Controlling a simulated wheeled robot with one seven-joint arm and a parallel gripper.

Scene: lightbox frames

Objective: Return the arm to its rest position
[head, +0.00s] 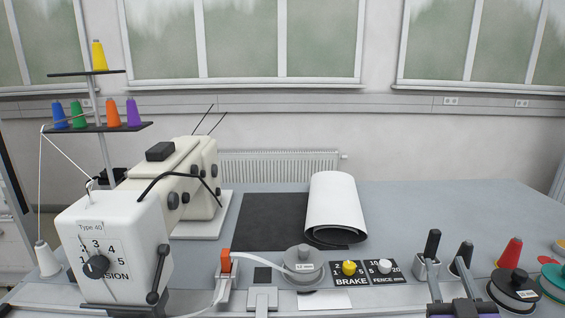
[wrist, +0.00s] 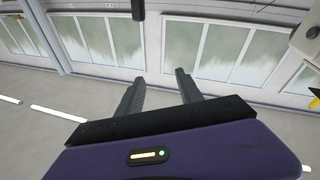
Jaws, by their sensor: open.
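My gripper (wrist: 157,86) is open and empty in the wrist view. Its two dark grey fingers stand apart, with nothing between them, above a purple housing with a small lit display. In the wrist view it has the windows and wall behind it. In the head view, my gripper's two fingers (head: 448,276) show at the bottom edge right of centre, in front of the table's front edge. Most of my arm is out of view.
A white sewing machine (head: 110,236) with thread cones stands at the left of the grey table (head: 420,205). A white roll (head: 335,205) lies mid-table. BRAKE (head: 349,281) and FENCE (head: 384,279) dials, spools and a red cone (head: 510,253) line the front. The table's back right is clear.

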